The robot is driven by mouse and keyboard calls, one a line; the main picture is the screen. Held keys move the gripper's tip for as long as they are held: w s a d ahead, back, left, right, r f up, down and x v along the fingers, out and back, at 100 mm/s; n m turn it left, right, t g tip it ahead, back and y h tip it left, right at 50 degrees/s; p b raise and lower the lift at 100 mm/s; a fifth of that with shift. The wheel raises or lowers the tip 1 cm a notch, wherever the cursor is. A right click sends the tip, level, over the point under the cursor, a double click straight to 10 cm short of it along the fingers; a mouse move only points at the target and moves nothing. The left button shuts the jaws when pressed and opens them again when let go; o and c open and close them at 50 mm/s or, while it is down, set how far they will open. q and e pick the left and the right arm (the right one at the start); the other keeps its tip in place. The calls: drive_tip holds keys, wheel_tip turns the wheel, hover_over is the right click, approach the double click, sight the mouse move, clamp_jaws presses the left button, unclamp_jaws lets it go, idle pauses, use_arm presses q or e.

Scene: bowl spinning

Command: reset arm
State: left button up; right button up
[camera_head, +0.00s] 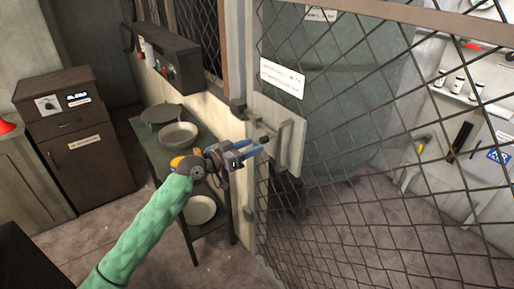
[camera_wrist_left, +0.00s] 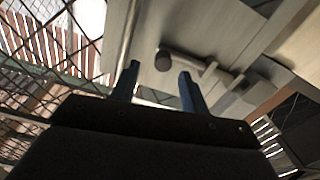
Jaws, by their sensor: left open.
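My left gripper (camera_head: 252,149) is raised in the middle of the head view, at the end of my green-sleeved arm. Its two blue fingers are apart and hold nothing. In the left wrist view the fingers (camera_wrist_left: 157,82) point toward a light door plate with a dark round knob (camera_wrist_left: 163,60) and a lever handle (camera_wrist_left: 195,62). In the head view the plate (camera_head: 292,121) with its handle is just beyond the fingertips. I cannot tell whether the fingers touch it. My right gripper is not in view.
A mesh gate (camera_head: 340,190) fills the right side. A narrow green table (camera_head: 146,148) at left carries a bowl (camera_head: 178,134) and a dark round item (camera_head: 161,113), with another bowl (camera_head: 199,210) lower down. A brown cabinet (camera_head: 92,160) stands at far left. A control box (camera_head: 165,55) is on the wall.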

use_arm(q)
drive_tip(key=shift+s+a, duration=0.35)
drive_tip(key=shift+a, duration=0.1)
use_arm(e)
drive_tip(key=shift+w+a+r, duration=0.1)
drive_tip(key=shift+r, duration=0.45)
